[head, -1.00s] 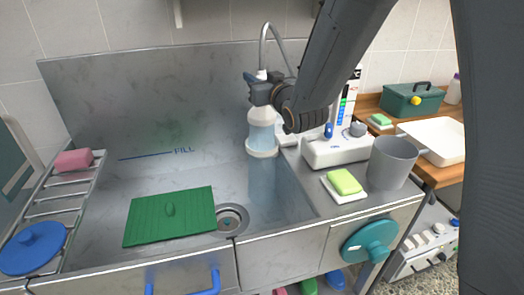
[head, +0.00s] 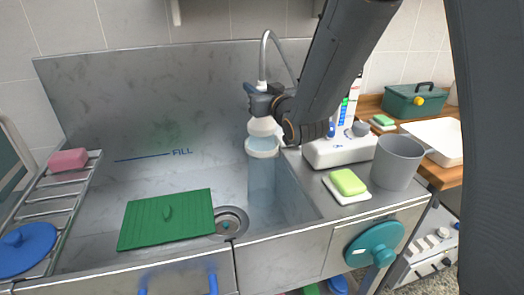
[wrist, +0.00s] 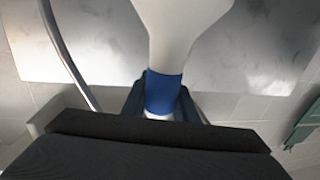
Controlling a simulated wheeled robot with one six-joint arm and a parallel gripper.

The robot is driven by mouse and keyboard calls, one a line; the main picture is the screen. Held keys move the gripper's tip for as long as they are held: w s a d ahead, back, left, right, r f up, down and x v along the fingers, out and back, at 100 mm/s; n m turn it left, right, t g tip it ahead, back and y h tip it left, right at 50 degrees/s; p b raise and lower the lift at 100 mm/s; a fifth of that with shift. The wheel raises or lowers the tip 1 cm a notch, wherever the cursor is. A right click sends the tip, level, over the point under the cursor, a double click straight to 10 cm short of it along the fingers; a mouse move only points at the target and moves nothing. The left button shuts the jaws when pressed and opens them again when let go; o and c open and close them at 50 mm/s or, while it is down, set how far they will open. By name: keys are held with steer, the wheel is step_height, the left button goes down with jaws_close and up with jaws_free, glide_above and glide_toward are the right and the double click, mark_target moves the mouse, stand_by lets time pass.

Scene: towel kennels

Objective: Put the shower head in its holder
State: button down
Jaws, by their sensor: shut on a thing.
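My gripper (head: 262,104) is shut on the white shower head (head: 263,127). The wrist view shows its blue band (wrist: 163,92) between my fingers and its white body (wrist: 182,30) widening away. A pale blue see-through column, seemingly water, shows below the ring. The grey hose (head: 264,55) arches above my gripper; it also shows in the wrist view (wrist: 66,55).
The sink holds a green ribbed mat (head: 167,219) left of the drain (head: 230,222). Right of the ring are a white device (head: 335,152), a yellow-green sponge (head: 348,182) and a grey bucket (head: 397,162). A metal rack (head: 50,201) with a pink sponge (head: 68,160) is at left.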

steer(key=shift+f+b, duration=0.75)
steer(key=shift+f, duration=0.2)
steer(key=shift+f+b, duration=0.75)
steer(key=shift+f, duration=0.2)
steer(key=shift+f+b, duration=0.7)
steer(key=shift+f, duration=0.15)
stand_by(0.4)
steer(key=c, duration=1.3)
jaws_free()
steer(key=shift+c, duration=0.2)
steer(key=shift+s, duration=0.1)
